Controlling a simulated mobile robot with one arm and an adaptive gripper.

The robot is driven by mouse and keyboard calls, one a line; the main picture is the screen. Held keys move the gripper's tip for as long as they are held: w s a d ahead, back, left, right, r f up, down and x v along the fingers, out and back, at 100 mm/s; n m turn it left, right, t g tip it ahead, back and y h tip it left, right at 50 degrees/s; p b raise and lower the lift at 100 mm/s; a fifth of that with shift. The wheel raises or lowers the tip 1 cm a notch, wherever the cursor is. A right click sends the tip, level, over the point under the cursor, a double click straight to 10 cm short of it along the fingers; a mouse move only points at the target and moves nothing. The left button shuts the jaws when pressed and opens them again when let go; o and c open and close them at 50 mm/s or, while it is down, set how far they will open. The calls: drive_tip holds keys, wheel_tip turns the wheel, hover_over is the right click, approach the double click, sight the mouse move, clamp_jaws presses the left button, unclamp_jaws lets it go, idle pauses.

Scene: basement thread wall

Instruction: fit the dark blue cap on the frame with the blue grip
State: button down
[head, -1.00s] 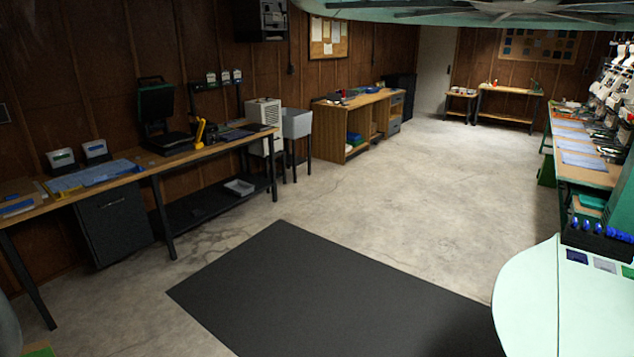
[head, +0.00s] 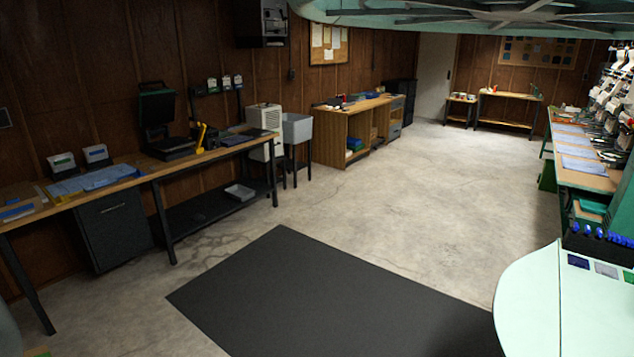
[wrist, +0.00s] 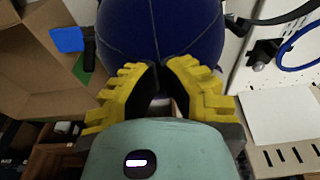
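In the wrist view the dark blue cap (wrist: 158,28) fills the top middle, with pale seams running over its rounded cloth. My gripper (wrist: 159,68) has yellow ridged fingers, and their tips come almost together at the cap's near edge. They look shut on a fold of it; the exact pinch is hidden. At the upper right of the wrist view are a black bracket (wrist: 262,50) and a blue curved band (wrist: 285,53). I cannot tell whether these are the frame with the blue grip. The head view shows neither my gripper nor the cap.
In the wrist view an open cardboard box (wrist: 35,65) is at left, a white perforated panel (wrist: 270,75) at right. In the head view a wooden bench (head: 140,180) lines the left wall, and a machine table (head: 590,175) stands at right.

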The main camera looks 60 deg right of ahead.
drive_tip(key=shift+a+f+b, duration=0.1)
drive_tip(key=shift+f+b, duration=0.3)
drive_tip(key=shift+f, duration=0.1)
drive_tip(key=shift+r, duration=0.2)
drive_tip(key=shift+d+r+p, duration=0.25)
drive_tip(key=shift+r+p, duration=0.25)
drive_tip(key=shift+r, duration=0.6)
drive_tip(key=shift+d+r+p, duration=0.2)
drive_tip(key=shift+r+p, duration=0.35)
drive_tip(key=shift+r, duration=0.6)
drive_tip(key=shift+d+r+p, duration=0.25)
drive_tip(key=shift+r+p, duration=0.25)
drive_tip(key=shift+r, duration=0.6)
